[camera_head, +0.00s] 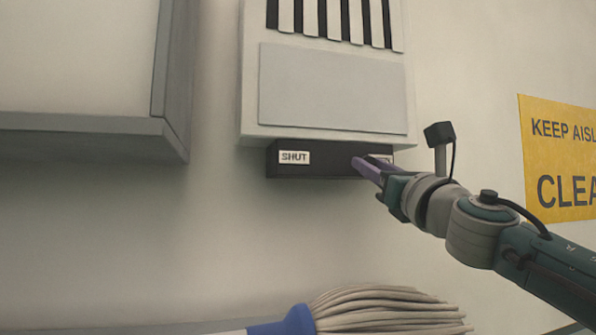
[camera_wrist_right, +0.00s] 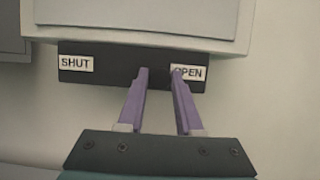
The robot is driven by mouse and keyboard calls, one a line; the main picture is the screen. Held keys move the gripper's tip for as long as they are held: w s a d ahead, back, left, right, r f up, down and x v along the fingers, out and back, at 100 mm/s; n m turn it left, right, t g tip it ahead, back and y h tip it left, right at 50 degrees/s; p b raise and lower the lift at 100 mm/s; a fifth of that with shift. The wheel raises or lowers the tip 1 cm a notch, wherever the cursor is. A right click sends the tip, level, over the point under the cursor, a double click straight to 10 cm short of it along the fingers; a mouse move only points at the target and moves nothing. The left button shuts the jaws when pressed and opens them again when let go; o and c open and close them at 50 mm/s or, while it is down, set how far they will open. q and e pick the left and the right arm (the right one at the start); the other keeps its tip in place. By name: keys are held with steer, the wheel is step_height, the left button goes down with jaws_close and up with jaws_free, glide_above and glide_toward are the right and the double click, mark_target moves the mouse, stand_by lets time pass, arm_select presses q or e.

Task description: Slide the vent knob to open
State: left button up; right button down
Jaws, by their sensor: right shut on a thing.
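The pale vent (camera_head: 330,85) hangs on the wall in the head view, with dark slots at its top. Below it is a black strip (camera_head: 330,166) with a SHUT label (camera_head: 294,157) on the left. The OPEN label (camera_wrist_right: 191,73) is at the right in the wrist view. My right gripper's purple fingers (camera_head: 360,168) reach the strip close to its right end. In the wrist view the fingertips (camera_wrist_right: 160,71) sit just left of OPEN, the right one overlapping its edge. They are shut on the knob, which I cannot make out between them. My left gripper is not in view.
A grey-framed cabinet (camera_head: 90,130) juts out at the upper left. A yellow sign (camera_head: 560,160) is on the wall at the right. A mop head (camera_head: 385,310) with a blue collar lies below. The wall between strip and mop is clear.

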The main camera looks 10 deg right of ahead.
steer(key=shift+d, duration=0.3)
steer(key=c, duration=0.8)
jaws_free()
steer(key=shift+d, duration=0.1)
steer(key=shift+c, duration=0.2)
steer(key=shift+o, duration=1.3)
steer(key=b+v, duration=0.1)
steer(key=v, duration=0.9)
